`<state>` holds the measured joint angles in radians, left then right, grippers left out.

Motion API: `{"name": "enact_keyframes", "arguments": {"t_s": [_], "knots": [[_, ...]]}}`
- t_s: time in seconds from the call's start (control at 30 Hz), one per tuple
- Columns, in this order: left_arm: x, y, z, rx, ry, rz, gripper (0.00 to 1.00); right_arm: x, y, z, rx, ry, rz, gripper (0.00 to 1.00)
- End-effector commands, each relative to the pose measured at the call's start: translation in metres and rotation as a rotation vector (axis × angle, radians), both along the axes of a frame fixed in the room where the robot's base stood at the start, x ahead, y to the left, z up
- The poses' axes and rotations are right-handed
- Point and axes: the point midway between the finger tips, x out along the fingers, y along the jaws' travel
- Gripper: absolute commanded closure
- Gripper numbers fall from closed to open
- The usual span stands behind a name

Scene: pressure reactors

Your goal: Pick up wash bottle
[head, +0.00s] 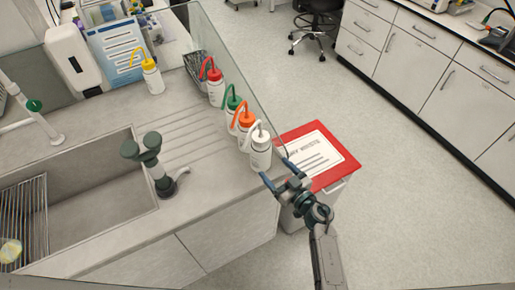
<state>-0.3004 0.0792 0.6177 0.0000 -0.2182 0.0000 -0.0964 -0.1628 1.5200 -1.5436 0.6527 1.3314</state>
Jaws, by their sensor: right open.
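Several white wash bottles with coloured caps stand upright on the grey sink counter (215,170). The nearest wash bottle (260,153) has a white cap and spout and stands by the counter's right edge. Behind it in a row are bottles with an orange cap (246,122), a green cap (234,104) and a red cap (211,74). A yellow-capped bottle (152,77) stands apart at the back left. My right gripper (276,181) is open and empty, just right of and below the white-capped bottle, by the counter edge. My left gripper is not in view.
A clear glass panel (236,65) runs along the counter's right edge beside the bottles. A red-lidded waste bin (338,172) stands on the floor beside the counter. The sink (90,215) and dark green tap (155,165) are on the left. Open floor lies to the right.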

Motion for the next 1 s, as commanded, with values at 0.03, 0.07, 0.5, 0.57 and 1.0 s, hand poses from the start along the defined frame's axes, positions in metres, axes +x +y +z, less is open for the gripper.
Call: {"name": "enact_keyframes", "arguments": {"t_s": [0.03, 0.07, 0.5, 0.57, 1.0], "knots": [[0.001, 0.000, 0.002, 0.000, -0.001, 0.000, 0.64, 0.008, 0.006, 0.002, 0.003, -0.001, 0.000, 0.25], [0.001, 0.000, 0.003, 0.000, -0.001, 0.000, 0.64, 0.012, 0.009, 0.002, 0.003, -0.001, 0.000, 0.25], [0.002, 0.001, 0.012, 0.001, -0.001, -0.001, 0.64, 0.049, 0.041, 0.004, 0.002, -0.001, -0.002, 0.25], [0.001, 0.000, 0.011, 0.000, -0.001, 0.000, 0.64, 0.056, 0.046, 0.003, 0.003, -0.002, -0.002, 0.25], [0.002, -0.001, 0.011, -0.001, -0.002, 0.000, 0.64, 0.064, 0.052, 0.002, 0.000, -0.002, -0.004, 0.41]]}}
